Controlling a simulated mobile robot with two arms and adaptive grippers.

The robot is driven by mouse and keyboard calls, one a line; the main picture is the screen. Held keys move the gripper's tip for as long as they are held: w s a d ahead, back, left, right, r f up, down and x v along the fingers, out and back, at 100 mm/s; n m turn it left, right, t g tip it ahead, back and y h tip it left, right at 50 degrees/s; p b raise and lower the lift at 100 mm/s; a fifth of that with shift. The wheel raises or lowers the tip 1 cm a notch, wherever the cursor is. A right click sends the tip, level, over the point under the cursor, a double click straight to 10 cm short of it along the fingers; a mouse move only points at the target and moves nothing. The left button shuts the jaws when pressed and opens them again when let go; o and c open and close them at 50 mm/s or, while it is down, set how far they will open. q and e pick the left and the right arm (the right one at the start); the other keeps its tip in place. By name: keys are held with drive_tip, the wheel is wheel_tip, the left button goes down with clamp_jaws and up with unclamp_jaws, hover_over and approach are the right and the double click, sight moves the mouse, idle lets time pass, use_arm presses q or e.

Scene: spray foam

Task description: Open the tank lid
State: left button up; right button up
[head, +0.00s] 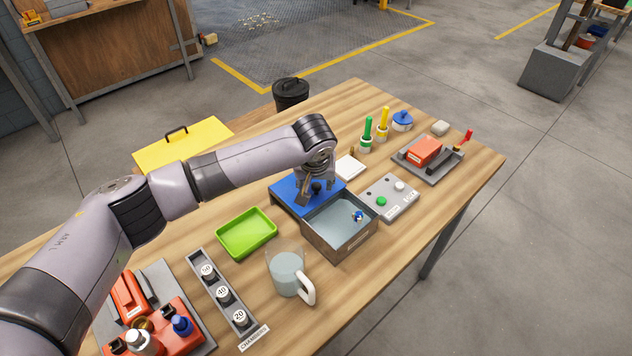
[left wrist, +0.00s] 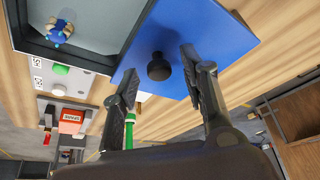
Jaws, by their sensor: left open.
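The tank (head: 331,244) is a grey open-topped box on the table with a pale blue inside and a small blue-and-white item in it. Its blue lid (head: 287,194) lies at the tank's far-left side, leaving much of the tank uncovered. The lid also shows in the left wrist view (left wrist: 205,35), with a round black knob (left wrist: 159,67). My left gripper (head: 312,192) is above the lid at the knob. In the left wrist view the open fingers (left wrist: 160,72) stand on either side of the knob, apart from it. My right gripper is not in view.
A green tray (head: 246,232), a clear jug (head: 287,272) and a rack of numbered weights (head: 224,293) stand in front. A button panel (head: 388,198) is right of the tank. Green (head: 367,135) and yellow (head: 383,124) bottles stand behind. A grey tray (head: 428,165) is at the right.

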use_arm(q)
drive_tip(key=v, duration=1.2)
drive_tip(key=shift+s+f, duration=0.1)
